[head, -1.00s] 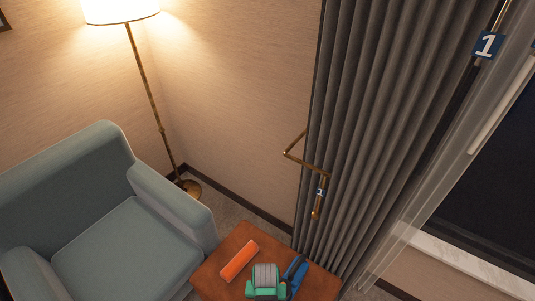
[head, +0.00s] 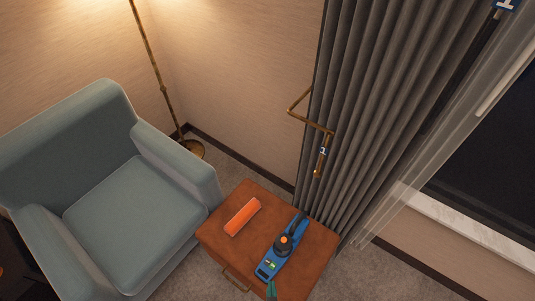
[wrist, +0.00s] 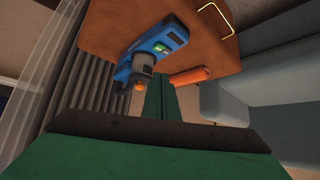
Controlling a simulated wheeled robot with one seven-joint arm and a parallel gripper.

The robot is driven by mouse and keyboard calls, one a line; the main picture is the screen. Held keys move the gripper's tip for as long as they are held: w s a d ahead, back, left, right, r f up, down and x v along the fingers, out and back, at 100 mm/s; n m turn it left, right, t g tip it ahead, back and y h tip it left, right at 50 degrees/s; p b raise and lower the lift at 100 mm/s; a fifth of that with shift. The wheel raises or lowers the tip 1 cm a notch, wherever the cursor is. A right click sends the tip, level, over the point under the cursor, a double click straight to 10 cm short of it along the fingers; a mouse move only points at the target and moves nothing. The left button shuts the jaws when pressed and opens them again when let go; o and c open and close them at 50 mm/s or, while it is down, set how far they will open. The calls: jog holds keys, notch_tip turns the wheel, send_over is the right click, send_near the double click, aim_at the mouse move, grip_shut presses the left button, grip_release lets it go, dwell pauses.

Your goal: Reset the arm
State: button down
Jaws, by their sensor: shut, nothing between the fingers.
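My gripper (wrist: 161,98) shows in the wrist view as two green fingers pressed together with nothing between them. In the head view only a small green tip (head: 271,290) shows at the bottom edge, in front of the table. A blue tool with a black part and an orange knob (head: 274,262) lies on the brown side table (head: 222,235); it also shows in the wrist view (wrist: 150,42), left of the fingers. An orange cylinder (head: 243,217) lies on the table; in the wrist view the cylinder (wrist: 192,75) is just right of the fingertips. The rest of my arm is hidden.
A blue-grey armchair (head: 125,215) stands left of the table. A floor lamp (head: 158,85) stands behind it. A grey curtain (head: 375,120) with a brass rod handle (head: 323,155) hangs behind the table, beside a dark window (head: 490,160). Carpet shows right of the table.

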jog(key=s+r+t, duration=0.3)
jog(key=s+r, duration=0.1)
jog(key=r, duration=0.7)
jog(key=s+a+r+t, duration=0.1)
jog(key=s+r+t, duration=0.2)
jog(key=r, duration=0.9)
jog(key=shift+s+a+t, duration=0.15)
jog(key=shift+s+t, duration=0.15)
jog(key=shift+s, duration=0.85)
jog(key=shift+r, duration=0.1)
